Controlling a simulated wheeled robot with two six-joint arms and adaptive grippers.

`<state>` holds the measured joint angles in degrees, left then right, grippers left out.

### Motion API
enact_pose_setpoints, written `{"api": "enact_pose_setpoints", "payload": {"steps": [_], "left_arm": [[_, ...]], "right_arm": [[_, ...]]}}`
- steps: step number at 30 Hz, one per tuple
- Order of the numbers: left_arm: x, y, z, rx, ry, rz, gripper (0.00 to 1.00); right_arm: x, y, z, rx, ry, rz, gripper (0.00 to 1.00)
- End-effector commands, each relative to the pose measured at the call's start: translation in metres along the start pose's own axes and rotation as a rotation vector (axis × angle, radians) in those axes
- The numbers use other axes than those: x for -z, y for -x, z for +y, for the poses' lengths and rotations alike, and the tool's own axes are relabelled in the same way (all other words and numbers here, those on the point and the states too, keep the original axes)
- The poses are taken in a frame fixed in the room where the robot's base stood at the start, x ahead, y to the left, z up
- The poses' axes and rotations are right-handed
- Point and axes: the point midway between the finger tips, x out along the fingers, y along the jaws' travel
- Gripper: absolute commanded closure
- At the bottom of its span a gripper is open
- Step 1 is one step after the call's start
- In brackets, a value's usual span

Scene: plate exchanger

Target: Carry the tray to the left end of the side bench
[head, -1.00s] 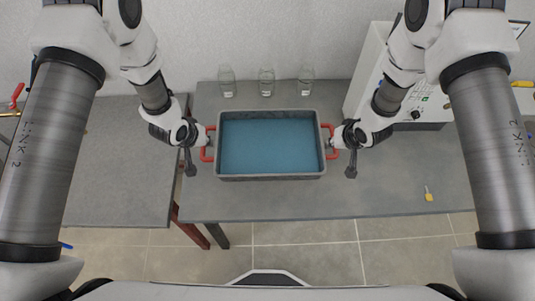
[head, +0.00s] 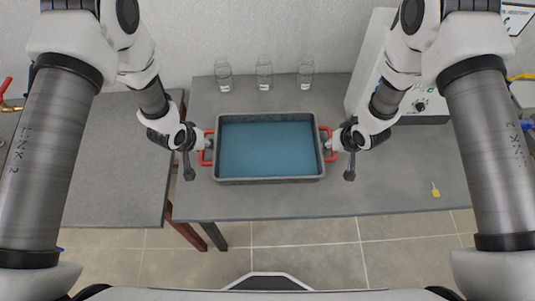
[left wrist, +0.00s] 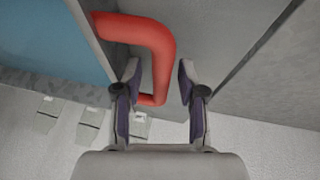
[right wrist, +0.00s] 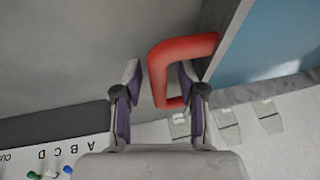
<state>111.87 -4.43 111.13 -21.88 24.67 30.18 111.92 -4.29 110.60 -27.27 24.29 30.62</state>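The grey tray (head: 268,181) with a blue inside is level over the left part of the grey bench (head: 330,203); I cannot tell whether its underside touches the bench. It has a red handle at each end. My left gripper (head: 206,144) is around the left handle, and my right gripper (head: 331,145) is around the right one. The left wrist view shows the left handle (left wrist: 162,60) between the fingers; the right wrist view shows the right handle (right wrist: 157,70) likewise.
Several glass bottles, one in the middle (head: 264,74), stand behind the tray. A white instrument box (head: 367,65) stands at the back right. A small yellow item (head: 435,189) lies at the right. Another grey bench (head: 115,170) is at the left, across a narrow gap.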

Motion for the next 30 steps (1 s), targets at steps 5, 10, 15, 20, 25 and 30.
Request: {"api": "enact_pose_setpoints", "payload": {"steps": [5, 10, 15, 20, 25, 30], "left_arm": [[0.000, 0.001, 0.000, 0.000, 0.000, 0.000, 0.60], [0.001, 0.019, 0.000, 0.000, 0.001, 0.002, 0.60], [0.001, 0.062, 0.000, 0.000, 0.002, 0.003, 0.60], [0.001, 0.100, 0.000, -0.001, 0.001, 0.003, 0.60], [0.000, 0.119, 0.000, 0.000, 0.001, 0.002, 0.60], [-0.001, 0.121, 0.000, 0.000, 0.000, 0.000, 0.60]], "right_arm": [[0.000, 0.000, 0.000, 0.000, 0.000, 0.000, 0.60], [0.000, 0.000, 0.000, 0.000, -0.001, 0.000, 0.60], [0.000, 0.000, 0.000, 0.000, -0.001, 0.000, 0.60], [0.000, 0.000, 0.000, 0.000, -0.001, 0.000, 0.60], [0.000, 0.001, 0.000, 0.000, -0.001, 0.000, 0.60], [0.001, 0.021, 0.000, -0.001, -0.001, 0.001, 0.60]]}}
